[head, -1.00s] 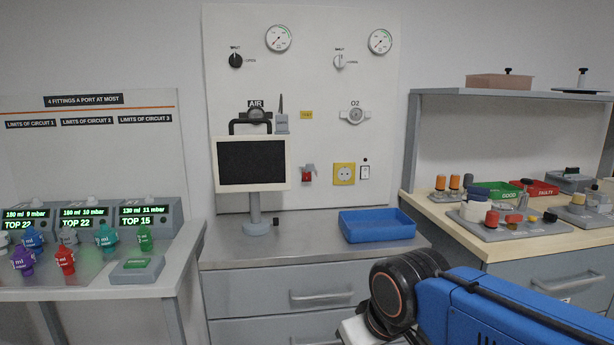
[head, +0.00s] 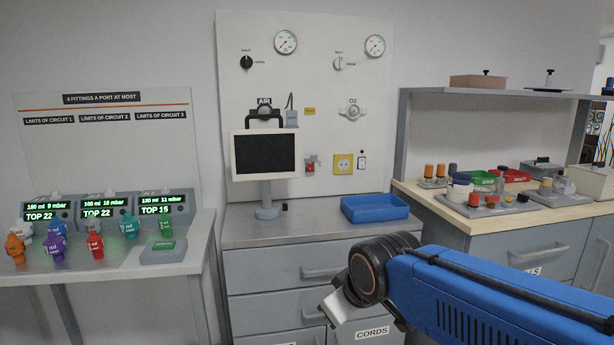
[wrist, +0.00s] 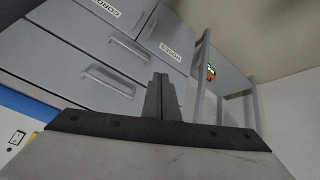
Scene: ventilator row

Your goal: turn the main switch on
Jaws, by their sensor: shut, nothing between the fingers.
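A small white wall switch (head: 362,161) with a dark dot above it sits on the white wall panel, just right of a yellow socket (head: 343,164). It looks like the main switch, but no label is readable and its position is too small to tell. A red switch-like part (head: 311,166) is left of the socket. My gripper (wrist: 160,97) shows in the wrist view with its fingers together and empty, in front of grey drawers. It is low and well away from the panel. In the head view my arm's wrist shows at the bottom right, and the fingers cannot be made out.
A dark monitor (head: 265,155) stands on the metal counter left of the socket. A blue tray (head: 375,208) lies on the counter below the switch. A left bench (head: 190,262) holds coloured fittings. A right bench (head: 432,201) holds parts. Floor space lies before the drawers.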

